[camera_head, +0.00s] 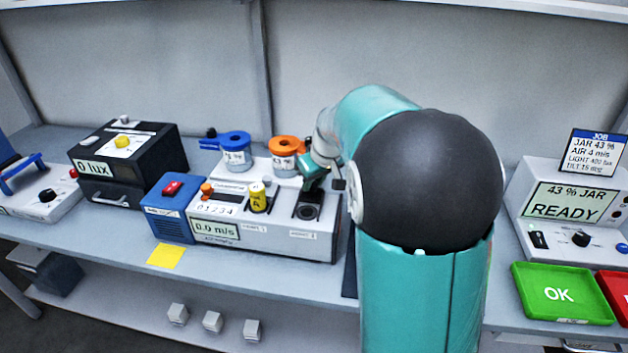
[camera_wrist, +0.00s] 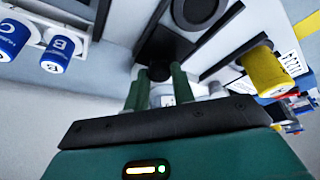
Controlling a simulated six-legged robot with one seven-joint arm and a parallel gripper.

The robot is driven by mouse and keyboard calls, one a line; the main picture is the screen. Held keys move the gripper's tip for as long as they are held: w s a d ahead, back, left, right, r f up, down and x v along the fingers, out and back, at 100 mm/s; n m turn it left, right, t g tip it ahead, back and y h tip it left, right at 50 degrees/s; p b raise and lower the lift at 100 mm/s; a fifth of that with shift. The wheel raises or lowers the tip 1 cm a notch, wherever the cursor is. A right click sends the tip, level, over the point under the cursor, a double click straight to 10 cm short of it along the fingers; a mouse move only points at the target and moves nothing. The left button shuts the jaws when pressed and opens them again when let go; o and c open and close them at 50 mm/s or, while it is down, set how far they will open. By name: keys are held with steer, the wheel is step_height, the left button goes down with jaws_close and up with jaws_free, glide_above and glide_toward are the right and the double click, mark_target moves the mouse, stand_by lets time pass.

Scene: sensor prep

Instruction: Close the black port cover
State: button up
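The black port (camera_head: 307,211) with a round dark opening sits at the right end of the grey instrument box (camera_head: 270,238). In the wrist view the round opening (camera_wrist: 199,10) shows at the top, uncovered. A black flap (camera_wrist: 163,47), which looks like the port cover, lies between that opening and my fingertips, so the cover looks open. My gripper (camera_head: 313,180) is just behind the port. In the wrist view my two green fingers (camera_wrist: 160,76) are apart, with their tips at the flap's near edge. Whether they touch it I cannot tell.
A yellow cylinder marked A (camera_head: 258,198) stands left of the port. Blue cylinders marked B (camera_wrist: 58,52) and C (camera_wrist: 12,38) show in the wrist view. My arm hides the bench centre.

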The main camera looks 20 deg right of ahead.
mark_target(305, 206)
jaws_close()
steer(key=s+a, duration=0.2)
steer(key=s, duration=0.1)
steer(key=s+a, duration=0.1)
steer(key=shift+s+r, duration=0.1)
steer(key=shift+s, duration=0.05)
steer(key=shift+s+a, duration=0.15)
steer(key=shift+s, duration=0.1)
